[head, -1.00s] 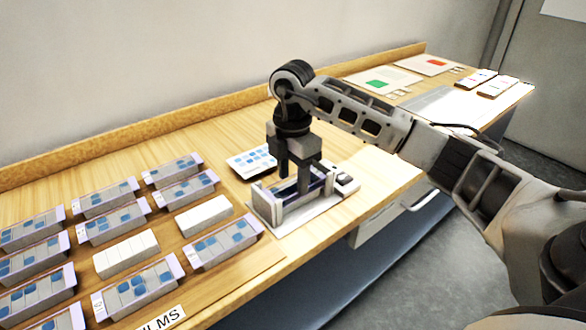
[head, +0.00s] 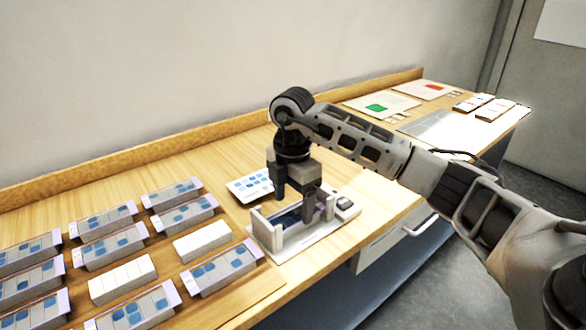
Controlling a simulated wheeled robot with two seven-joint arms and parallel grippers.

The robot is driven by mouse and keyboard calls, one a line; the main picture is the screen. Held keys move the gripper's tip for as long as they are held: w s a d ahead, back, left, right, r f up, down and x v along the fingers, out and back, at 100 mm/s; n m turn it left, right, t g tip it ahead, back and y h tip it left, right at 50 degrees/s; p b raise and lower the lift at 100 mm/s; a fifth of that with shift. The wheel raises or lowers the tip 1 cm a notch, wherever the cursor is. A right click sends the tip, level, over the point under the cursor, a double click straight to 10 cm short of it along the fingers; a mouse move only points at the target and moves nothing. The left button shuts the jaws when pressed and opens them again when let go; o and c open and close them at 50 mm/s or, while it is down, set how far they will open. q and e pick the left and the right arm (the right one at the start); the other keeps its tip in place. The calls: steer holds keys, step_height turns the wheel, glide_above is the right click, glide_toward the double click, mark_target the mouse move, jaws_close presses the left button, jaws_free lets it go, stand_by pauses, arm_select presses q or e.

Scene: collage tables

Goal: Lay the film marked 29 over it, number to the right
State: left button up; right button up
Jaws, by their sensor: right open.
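My right gripper (head: 299,198) is open and points down over a frame-like holder with two pale upright end walls (head: 268,232). A dark film strip seems to lie between the walls, partly hidden by the fingers; I cannot read a number on it. Films with blue squares lie on blocks at the left, among them one at the front right of the rows (head: 222,268). No 29 is readable on any of them. My left gripper is not in view.
A white card with blue squares (head: 250,185) lies behind the holder. Two white blocks (head: 202,241) show no film. A small grey device (head: 346,205) sits right of the holder. Cards with green (head: 377,107) and red (head: 433,87) patches lie at the far end.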

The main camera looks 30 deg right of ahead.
arm_select(q)
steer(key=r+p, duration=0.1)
steer(key=p, duration=0.1)
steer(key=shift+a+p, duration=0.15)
steer(key=shift+p, duration=0.15)
arm_select(e)
step_height(320, 180, up, 15)
